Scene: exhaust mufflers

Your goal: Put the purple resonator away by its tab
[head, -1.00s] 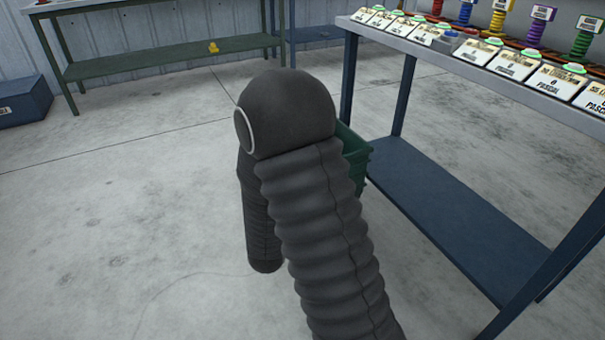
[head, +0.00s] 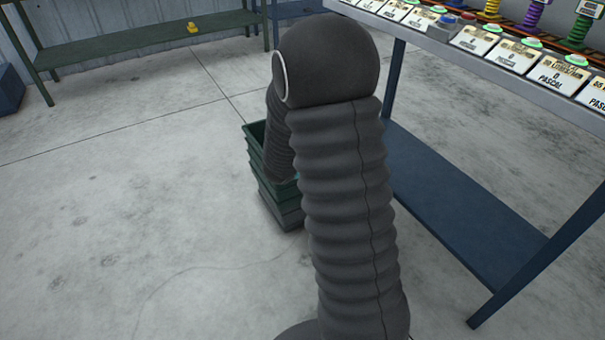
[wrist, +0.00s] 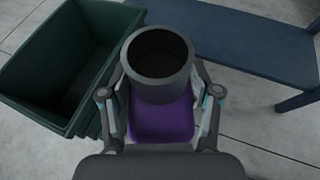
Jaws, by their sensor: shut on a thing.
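In the wrist view, my gripper (wrist: 162,100) is shut on the purple resonator (wrist: 160,120), with a finger on its left and right sides. A dark grey open cylinder (wrist: 158,62) shows above the purple part, its mouth facing the camera. I cannot make out the tab or where the fingers grip it. A dark green bin (wrist: 28,70) stands to the left of the held piece, which is outside its rim in this view. In the head view, my arm hides the gripper and the resonator, and partly covers the bin (head: 268,200).
A workbench (head: 470,68) with several labelled cards and coloured springs stands at right. Its blue lower shelf (head: 440,195) is bare and also shows in the wrist view (wrist: 245,42). A green bench (head: 120,45) stands at the back with a small yellow object (head: 193,28). The left floor is clear.

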